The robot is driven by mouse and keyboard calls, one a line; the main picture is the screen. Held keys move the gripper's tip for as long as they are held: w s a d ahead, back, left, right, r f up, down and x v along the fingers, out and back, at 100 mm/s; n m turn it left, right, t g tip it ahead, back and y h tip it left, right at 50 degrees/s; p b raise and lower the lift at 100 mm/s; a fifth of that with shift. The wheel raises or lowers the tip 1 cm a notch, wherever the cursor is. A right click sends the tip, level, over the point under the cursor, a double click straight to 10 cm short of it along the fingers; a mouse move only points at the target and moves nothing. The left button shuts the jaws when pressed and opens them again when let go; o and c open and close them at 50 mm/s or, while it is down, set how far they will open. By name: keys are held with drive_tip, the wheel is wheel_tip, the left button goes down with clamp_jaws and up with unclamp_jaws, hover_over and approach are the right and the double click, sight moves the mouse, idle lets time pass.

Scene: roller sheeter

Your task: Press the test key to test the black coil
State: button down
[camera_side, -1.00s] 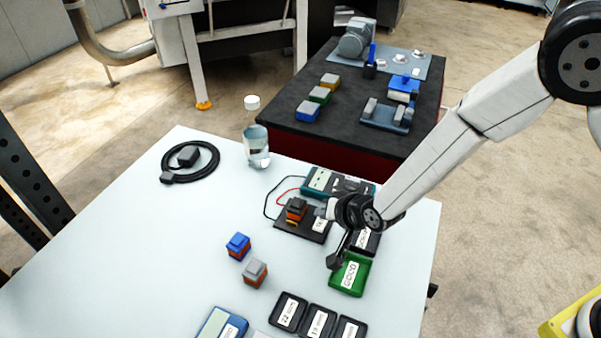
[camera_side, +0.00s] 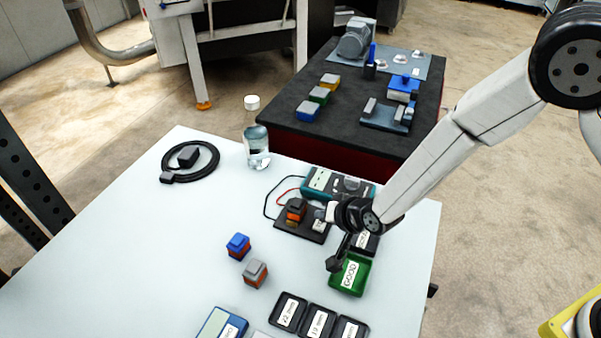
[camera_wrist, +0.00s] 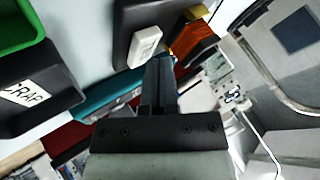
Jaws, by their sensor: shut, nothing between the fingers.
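The black coil (camera_side: 296,208), dark-topped with an orange body, sits on the black test fixture (camera_side: 287,226). In the wrist view its orange and dark body (camera_wrist: 193,38) is partly hidden beyond my fingers. The white test key (camera_side: 320,227) is at the fixture's right end; it also shows in the wrist view (camera_wrist: 145,44), just beyond and left of my fingertips. My gripper (camera_side: 322,213) is shut and empty, close above the key. In the wrist view its fingers (camera_wrist: 160,64) are together. I cannot tell whether they touch the key.
A teal meter (camera_side: 322,181) with leads stands behind the fixture. A green GOOD bin (camera_side: 350,274) and a black SCRAP bin (camera_side: 366,243) are in front and right. Blue-topped (camera_side: 238,246) and grey-topped (camera_side: 256,273) coils stand on the table. A bottle (camera_side: 256,148) stands at the back.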

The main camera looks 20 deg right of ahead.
sight(323, 224)
drive_tip(key=shift+f, duration=0.45)
idle(1.0)
drive_tip(key=shift+r, duration=0.9)
drive_tip(key=shift+r, duration=0.1)
drive_tip(key=shift+r, duration=2.4)
drive_tip(key=shift+d, duration=0.1)
